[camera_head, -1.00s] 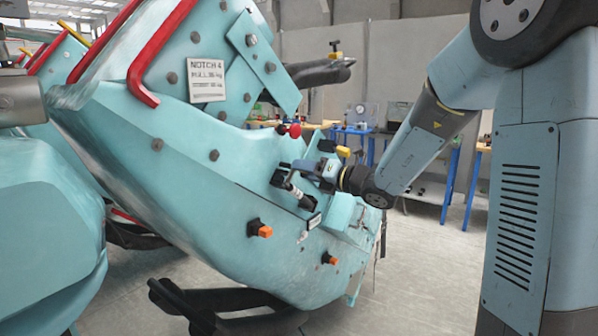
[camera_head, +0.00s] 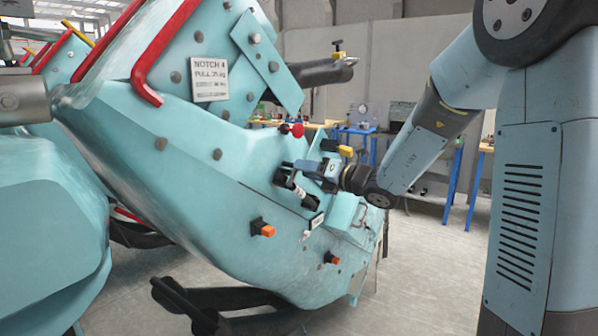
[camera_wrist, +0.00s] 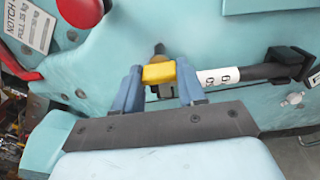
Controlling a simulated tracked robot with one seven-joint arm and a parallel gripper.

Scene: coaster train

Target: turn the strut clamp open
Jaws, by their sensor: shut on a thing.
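The strut clamp shows in the wrist view as a yellow piece (camera_wrist: 159,73) around a dark strut (camera_wrist: 245,74) with a white marked band. My gripper (camera_wrist: 158,84) has its two blue fingers on either side of the yellow piece, shut on it. In the head view my gripper (camera_head: 316,170) is against the teal car's side, at the dark strut (camera_head: 300,190). The fingers hide much of the clamp there, so I cannot tell its exact angle.
A red knob (camera_head: 296,130) and a yellow-ended fitting (camera_head: 345,150) stick out close to my gripper. Orange-tipped fittings (camera_head: 266,230) sit below. A NOTCH 4 plate (camera_head: 210,79) and a red rail (camera_head: 142,70) lie up left. Blue-legged benches (camera_head: 451,175) stand behind.

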